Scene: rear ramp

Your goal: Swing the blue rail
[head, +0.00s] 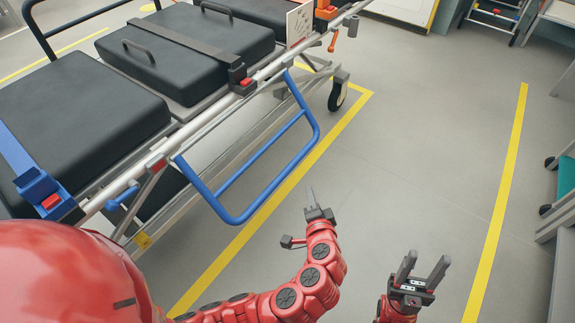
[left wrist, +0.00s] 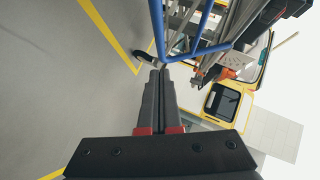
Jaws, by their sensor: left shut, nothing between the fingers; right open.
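The blue rail (head: 271,185) is a tubular loop on the near side of a wheeled stretcher (head: 190,128). In the head view it hangs down and outward from the stretcher's side frame. My left gripper (head: 311,194) is shut and empty, to the right of the rail's lower corner and apart from it in the picture. In the left wrist view the blue rail (left wrist: 205,30) shows just beyond the shut fingertips (left wrist: 159,72); I cannot tell whether they touch. My right gripper (head: 427,268) is open and empty, further right over the floor.
The stretcher carries black cushions (head: 75,118), a blue strap buckle (head: 42,190) and an orange handle (head: 333,40). A caster wheel (head: 338,96) stands behind the rail. Yellow floor lines (head: 497,215) bound clear grey floor. Carts stand at the right edge.

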